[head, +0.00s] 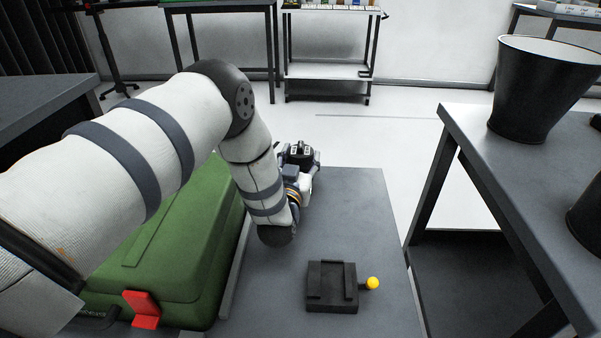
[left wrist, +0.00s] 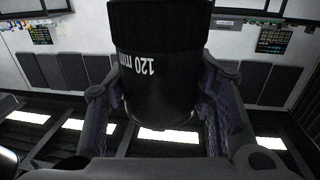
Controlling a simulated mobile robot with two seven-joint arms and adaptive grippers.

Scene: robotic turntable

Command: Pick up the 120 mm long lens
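The 120 mm long lens (left wrist: 150,75) is a black cylinder with white "120 mm" lettering, upside down in the left wrist view. It sits between the two fingers of my left gripper (left wrist: 160,88), with a finger pad against each side. Its far end is cut off by the top of that view. My right gripper is not in view.
A green case (head: 190,265) with a red latch (head: 142,309) lies under my left arm. A black plate with a yellow knob (head: 332,286) rests on the grey surface (head: 365,215). A black bucket (head: 540,90) stands on the right table (head: 475,125). Shelves stand at the back.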

